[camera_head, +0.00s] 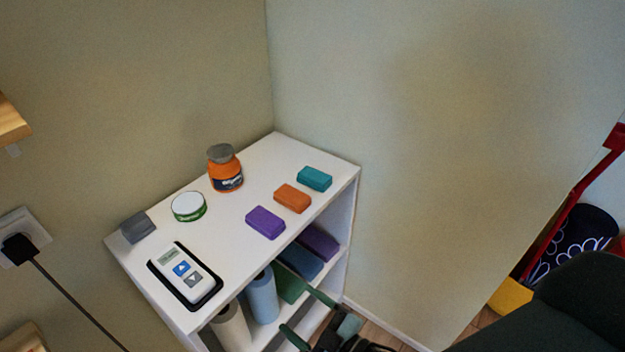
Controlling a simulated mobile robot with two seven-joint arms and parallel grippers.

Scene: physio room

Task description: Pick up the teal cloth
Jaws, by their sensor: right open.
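A small teal block-shaped piece (315,179) lies flat on the white shelf unit's top (240,240), near its right back corner. It is the only clearly teal item there; I cannot tell whether it is folded cloth. My right gripper (296,308) is at the bottom, in front of the unit's open side. Its two green fingers are apart, with nothing visibly held between them. It is below and well away from the teal piece. My left gripper is out of view.
Orange (292,198) and purple (265,222) blocks lie beside the teal one. An orange jar (226,172), a round tin (188,207), a grey block (138,228) and a white device (183,276) stand farther left. Rolls (263,297) and folded items (300,261) fill the compartment below.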

